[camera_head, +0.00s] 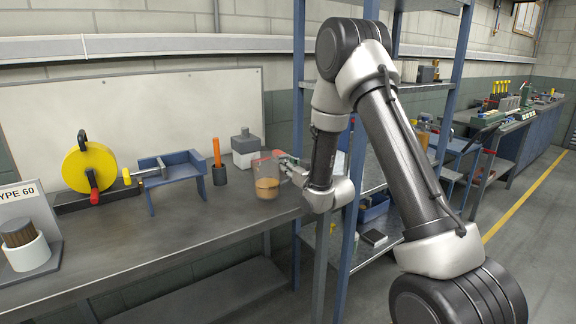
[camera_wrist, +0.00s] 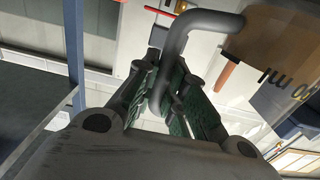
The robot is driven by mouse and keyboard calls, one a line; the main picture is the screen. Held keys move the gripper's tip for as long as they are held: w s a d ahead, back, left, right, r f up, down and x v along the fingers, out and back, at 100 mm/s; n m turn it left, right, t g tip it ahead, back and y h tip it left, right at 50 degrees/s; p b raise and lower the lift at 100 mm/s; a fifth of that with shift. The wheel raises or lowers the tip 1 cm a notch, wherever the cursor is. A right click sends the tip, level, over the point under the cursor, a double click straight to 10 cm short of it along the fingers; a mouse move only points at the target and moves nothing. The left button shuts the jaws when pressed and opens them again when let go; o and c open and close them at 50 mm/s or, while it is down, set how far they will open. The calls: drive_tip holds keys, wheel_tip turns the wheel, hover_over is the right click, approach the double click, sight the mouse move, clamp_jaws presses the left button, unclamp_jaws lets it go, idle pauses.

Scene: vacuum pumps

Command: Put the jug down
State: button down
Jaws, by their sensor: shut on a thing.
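The jug (camera_head: 267,178) is clear, with a brown liquid in its lower part, and looks upright at the right end of the workbench (camera_head: 170,232). I cannot tell whether its base touches the bench top. My gripper (camera_head: 288,168) is at the jug's right side. In the wrist view my gripper (camera_wrist: 172,105) is shut on the grey handle of the jug (camera_wrist: 268,52). Dark lettering shows on the jug's wall there.
A blue stand (camera_head: 172,178) and a yellow reel (camera_head: 88,167) are further left. The front middle of the bench is clear. A blue shelf post (camera_head: 298,110) rises close right.

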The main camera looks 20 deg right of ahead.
drive_tip(key=shift+f, duration=0.2)
drive_tip(key=c, duration=1.4)
unclamp_jaws()
drive_tip(key=shift+c, duration=0.3)
drive_tip(key=c, duration=0.4)
drive_tip(key=shift+o, duration=0.2)
